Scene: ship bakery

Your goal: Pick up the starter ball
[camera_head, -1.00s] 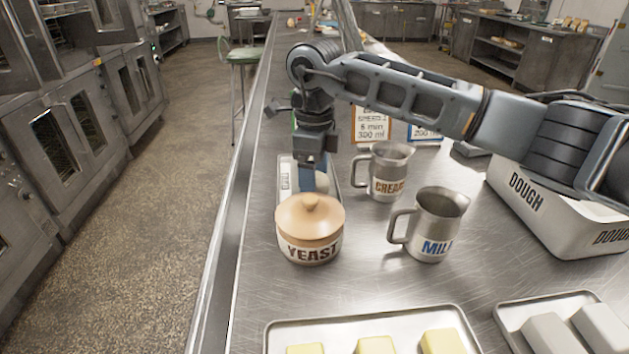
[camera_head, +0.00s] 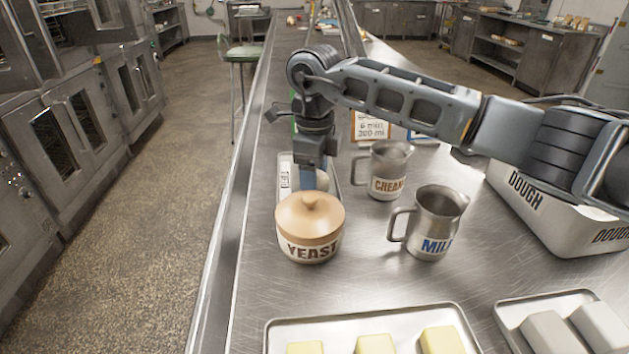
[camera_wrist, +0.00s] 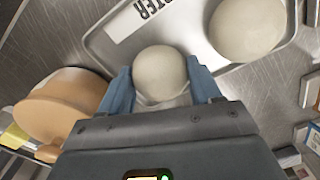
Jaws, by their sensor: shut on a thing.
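My gripper (camera_wrist: 162,84) is shut on a pale, round starter ball (camera_wrist: 158,66), with a blue finger on each side of it. The held ball is at the edge of the metal starter tray (camera_wrist: 97,40); I cannot tell whether it is clear of the surface. A second pale ball (camera_wrist: 248,28) lies on the tray, up and right of the held one in the wrist view. In the head view my gripper (camera_head: 308,178) points down over the tray behind the yeast jar, and a pale ball shows partly beside the blue finger.
The lidded yeast jar (camera_head: 309,230) stands very close in front of my gripper. A cream jug (camera_head: 390,172) and a milk jug (camera_head: 436,225) stand to the right. A white dough bin (camera_head: 555,215) is further right.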

